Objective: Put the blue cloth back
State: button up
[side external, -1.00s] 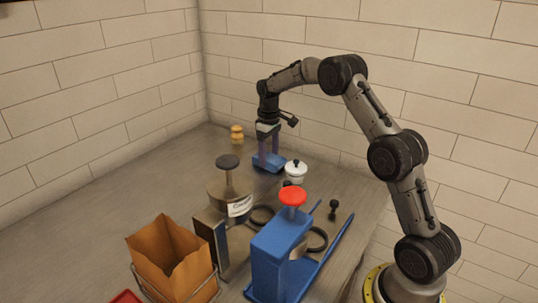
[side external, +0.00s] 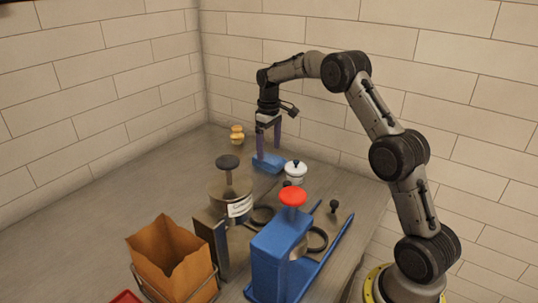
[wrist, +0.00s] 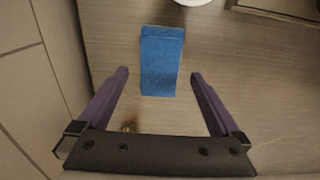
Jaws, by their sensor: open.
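The fingertips look close above the cloth in the side view; the exact gap is hard to tell.
A white lidded pot (side external: 295,173) stands just right of the cloth. A small yellow object (side external: 237,135) stands behind left. The worktop at left is clear.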

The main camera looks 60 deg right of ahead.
aim_at(269, 158)
notch_tip(269, 158, up, 9)
jog(key=s+a+r+t, duration=0.1)
jog(key=s+a+r, duration=0.5)
jog(key=a+r, duration=0.15)
jog(key=s+a+r+t, duration=0.2)
jog(key=s+a+r, duration=0.1)
jog(key=s+a, duration=0.55)
jog(key=s+a+f+t, duration=0.1)
jog(key=s+a+f, duration=0.1)
jog(key=s, duration=0.7)
jog(key=s+a+f+t, duration=0.1)
jog(key=s+a+f, duration=0.2)
jog(key=s, duration=0.6)
notch_tip(269, 158, down, 2)
jog(key=shift+s+f+t, duration=0.25)
jog(key=shift+s+t, duration=0.05)
jog(key=shift+s, duration=0.1)
